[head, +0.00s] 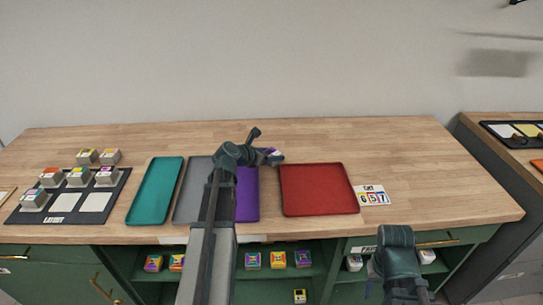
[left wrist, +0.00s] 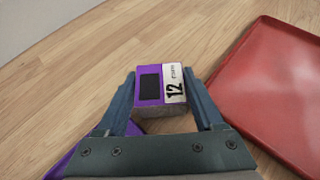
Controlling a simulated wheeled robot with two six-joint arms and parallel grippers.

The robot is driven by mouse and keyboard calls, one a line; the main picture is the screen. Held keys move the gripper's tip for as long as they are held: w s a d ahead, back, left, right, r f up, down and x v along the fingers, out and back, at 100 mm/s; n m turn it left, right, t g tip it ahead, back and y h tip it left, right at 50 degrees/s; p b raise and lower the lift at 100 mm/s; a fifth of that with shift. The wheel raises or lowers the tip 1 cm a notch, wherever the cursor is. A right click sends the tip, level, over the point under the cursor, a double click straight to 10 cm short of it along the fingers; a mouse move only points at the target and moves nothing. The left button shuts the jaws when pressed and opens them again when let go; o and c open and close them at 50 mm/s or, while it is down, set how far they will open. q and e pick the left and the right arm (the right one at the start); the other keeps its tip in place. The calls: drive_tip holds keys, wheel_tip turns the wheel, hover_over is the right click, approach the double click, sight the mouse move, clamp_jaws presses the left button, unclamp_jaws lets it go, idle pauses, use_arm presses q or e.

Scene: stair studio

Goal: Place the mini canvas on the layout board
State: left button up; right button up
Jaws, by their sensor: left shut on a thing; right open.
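My left gripper (head: 268,152) is shut on the mini canvas (left wrist: 150,86), a small block with a purple top, a dark rectangle and a white label reading 12. The mini canvas shows partly in the head view (head: 274,155), above the table behind the purple tray. In the left wrist view it sits between the two fingers (left wrist: 163,105). The layout board (head: 78,218) is a black board at the table's left, marked LAYOUT. Several small blocks stand on its back part, and two white squares at its front are bare. My right gripper (head: 396,240) is open and empty at the table's front right.
A teal tray (head: 156,190), a grey tray (head: 188,205), a purple tray (head: 248,200) and a red tray (head: 318,190) lie in a row. Shelves below hold several blocks.

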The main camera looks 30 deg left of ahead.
use_arm(q)
drive_tip(key=o, duration=1.3)
drive_tip(key=shift+f, duration=0.1)
drive_tip(key=shift+o, duration=0.2)
drive_tip(key=shift+r+p, duration=0.3)
drive_tip(key=shift+p, duration=0.05)
drive_tip(key=p+v, duration=0.5)
drive_tip(key=v, duration=0.5)
drive_tip(key=shift+s+r, duration=0.1)
drive_tip(key=shift+s, duration=0.2)
drive_tip(key=shift+s+a+r, duration=0.15)
drive_tip(key=shift+s+r, duration=0.05)
drive_tip(key=shift+s, duration=0.4)
